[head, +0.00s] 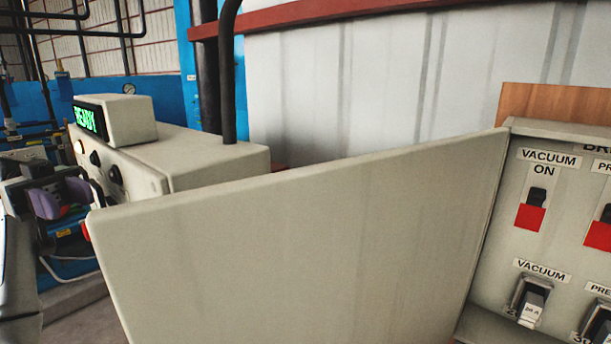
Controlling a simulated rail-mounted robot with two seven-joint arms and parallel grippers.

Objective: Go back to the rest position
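My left gripper (63,199) is at the left edge of the head view, with dark fingers and purple pads. Its two pads stand apart with a gap between them, and I see nothing held there. It is just left of the free edge of a large beige cabinet door (300,245); I cannot tell whether they touch. The door stands swung open from a control cabinet on the right. My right gripper is not in view.
The open cabinet (505,235) shows switches labelled VACUUM. Behind the door stands a beige console (215,162) with a green-lit display (90,120) and dark knobs. Some floor (75,312) shows at lower left.

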